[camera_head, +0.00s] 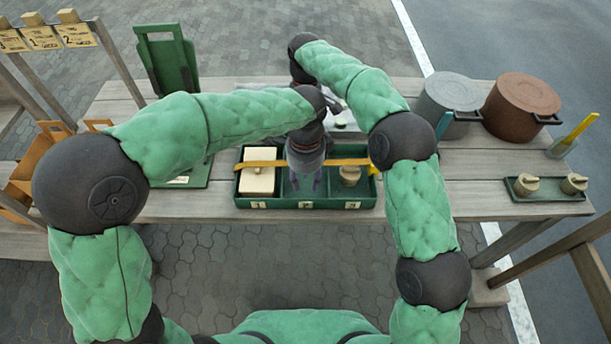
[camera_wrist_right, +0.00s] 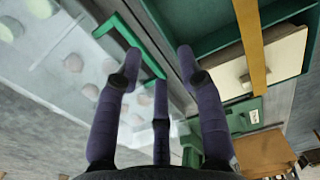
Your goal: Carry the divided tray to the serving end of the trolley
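The green divided tray (camera_head: 278,203) lies on the trolley's plank top, with compartments numbered along its front wall. A cream lidded box (camera_head: 258,181) sits in the left compartment and a small tan pot (camera_head: 350,176) in the right one. A yellow strap (camera_head: 262,163) runs across the tray. My left gripper (camera_head: 305,182) points down over the middle compartment; its hand hides the strap there, and its grip is unclear.
Right of the tray stand a grey pot (camera_head: 449,100), a brown pot (camera_head: 523,103) and a small green tray (camera_head: 547,194) with two little pots. A clear-walled container (camera_wrist_right: 60,60) lies beyond the tray.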

